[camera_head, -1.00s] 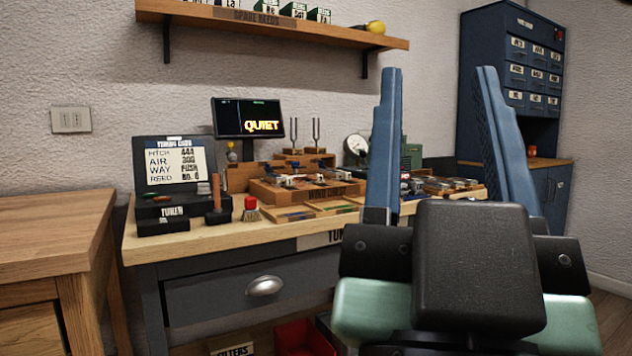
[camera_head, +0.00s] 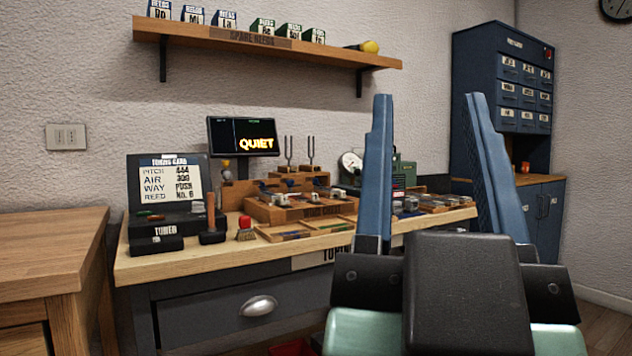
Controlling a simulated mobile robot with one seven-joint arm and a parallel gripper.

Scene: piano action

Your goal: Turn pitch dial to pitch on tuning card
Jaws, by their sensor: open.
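The tuning card (camera_head: 171,182) stands at the left end of the workbench (camera_head: 190,263). Its top line reads PITCH and a number that looks like 444; lines for AIR, WAY and REED follow. A dark box labelled TUNER (camera_head: 165,231) sits below the card. A small screen (camera_head: 243,136) behind the bench reads QUIET. I cannot make out the pitch dial for certain. My gripper (camera_head: 428,97) points up in the right foreground. Its two blue fingers are apart with nothing between them. It is nearer to me than the bench and touches nothing there.
A hammer (camera_head: 212,222) and a red-topped brush (camera_head: 245,229) stand right of the tuner. Reed trays (camera_head: 300,208), tuning forks (camera_head: 310,155) and a round gauge (camera_head: 351,163) fill the bench. A wooden table (camera_head: 40,250) stands at left, a blue cabinet (camera_head: 505,95) at right.

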